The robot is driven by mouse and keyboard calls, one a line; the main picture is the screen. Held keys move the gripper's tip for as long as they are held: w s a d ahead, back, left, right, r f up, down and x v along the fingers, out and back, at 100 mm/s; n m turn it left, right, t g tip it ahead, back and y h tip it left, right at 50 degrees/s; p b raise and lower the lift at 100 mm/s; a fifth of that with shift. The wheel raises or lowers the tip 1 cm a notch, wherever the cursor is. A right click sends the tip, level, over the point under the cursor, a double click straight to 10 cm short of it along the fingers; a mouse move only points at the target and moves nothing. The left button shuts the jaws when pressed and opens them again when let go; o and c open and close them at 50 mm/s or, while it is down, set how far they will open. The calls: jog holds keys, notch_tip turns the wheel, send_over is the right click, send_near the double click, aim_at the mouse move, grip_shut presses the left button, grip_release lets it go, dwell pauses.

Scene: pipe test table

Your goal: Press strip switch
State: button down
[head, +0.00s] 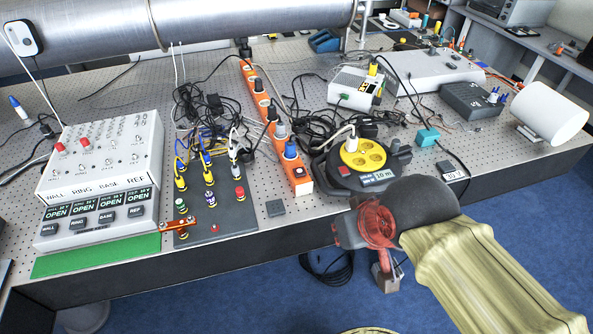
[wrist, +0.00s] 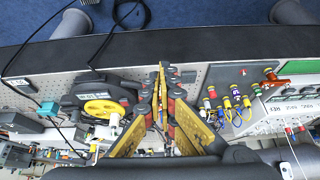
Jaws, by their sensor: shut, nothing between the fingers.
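The orange power strip (head: 303,187) runs from the back of the table to near its front edge. Several plugs sit in it. Its small switch (head: 299,173) is on the near end, in front of the blue plug. My gripper shows in the wrist view (wrist: 162,67), its two long fingers meeting at the tips, shut and empty, near the table's front edge. In the head view my wrist is at the front edge, right of and nearer than the strip's end; the fingertips are not clear there. In the wrist view the fingers hide much of the middle, and I cannot make out the switch.
A black cable reel (head: 345,185) with a yellow socket face stands right of the strip. A dark panel (head: 216,226) with coloured plugs and a control box (head: 100,165) are to the left. A small grey square (head: 275,207) lies near the strip. Loose cables crowd the back.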

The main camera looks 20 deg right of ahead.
jog(key=w+a+r+m+g+y+p, duration=0.1)
jog(key=w+a+r+m+y+p, duration=0.35)
jog(key=w+m+p, duration=0.45)
jog(key=m+t+p, duration=0.3)
jog(key=m+p, duration=0.9)
jog(key=m, duration=1.7)
send_over(302, 170)
notch_tip(302, 170, down, 4)
jog(key=f, duration=0.1)
jog(key=shift+w+r+y, duration=0.1)
jog(key=shift+r+y, duration=0.2)
jog(key=shift+y, duration=0.15)
jog(key=shift+f, duration=0.15)
notch_tip(302, 170, down, 8)
jog(key=b, duration=0.8)
jog(key=shift+f, duration=0.25)
jog(key=shift+f, duration=0.15)
